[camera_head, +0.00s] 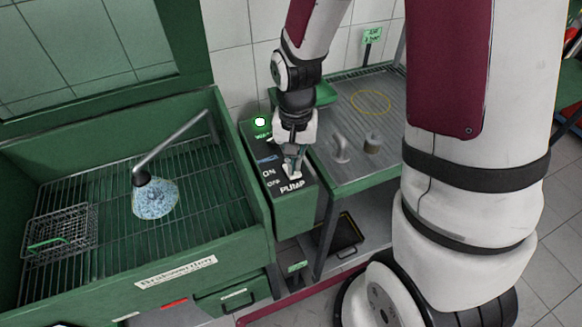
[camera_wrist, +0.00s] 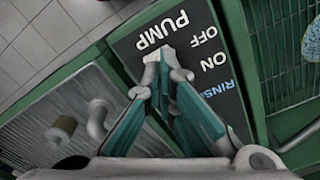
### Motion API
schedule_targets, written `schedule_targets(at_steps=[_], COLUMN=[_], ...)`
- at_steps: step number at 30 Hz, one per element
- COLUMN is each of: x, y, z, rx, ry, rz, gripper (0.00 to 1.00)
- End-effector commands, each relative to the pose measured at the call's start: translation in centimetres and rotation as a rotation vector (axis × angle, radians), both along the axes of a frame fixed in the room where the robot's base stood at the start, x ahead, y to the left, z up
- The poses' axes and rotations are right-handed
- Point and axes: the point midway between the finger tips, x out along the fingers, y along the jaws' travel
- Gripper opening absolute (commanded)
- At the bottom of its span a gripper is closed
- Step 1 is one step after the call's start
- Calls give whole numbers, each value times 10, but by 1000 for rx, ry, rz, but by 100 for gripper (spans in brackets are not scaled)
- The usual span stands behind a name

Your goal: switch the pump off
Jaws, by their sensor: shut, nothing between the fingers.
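The dark pump panel (camera_head: 283,205) on the green control box carries the words ON, OFF and PUMP. It also shows in the wrist view (camera_wrist: 205,33), with RINSE lettering as well. My gripper (camera_head: 292,172) points down at this panel, close above the PUMP lettering. In the wrist view my fingertips (camera_wrist: 168,62) are together beside PUMP and OFF, with nothing seen between them. The switch itself is not clearly visible; the fingers may hide it. I cannot tell whether the fingertips touch the panel. A spray nozzle (camera_head: 141,179) has a bluish-white spray (camera_head: 156,200) beneath it.
The green wash basin (camera_head: 228,236) with a wire grate lies left of the panel, holding a wire basket (camera_head: 62,236). A bright round lamp (camera_head: 260,121) is at the box's back. The grooved steel tray (camera_head: 390,105) on the right carries a small cylinder (camera_head: 372,143).

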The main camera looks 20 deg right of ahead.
Motion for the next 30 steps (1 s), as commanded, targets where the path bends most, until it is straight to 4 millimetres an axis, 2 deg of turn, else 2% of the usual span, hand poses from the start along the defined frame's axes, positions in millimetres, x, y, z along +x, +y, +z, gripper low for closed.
schedule_targets(at_steps=[30], x=[0], y=[0], z=[-9], rx=[0], ry=[0], rz=[0], gripper=[0])
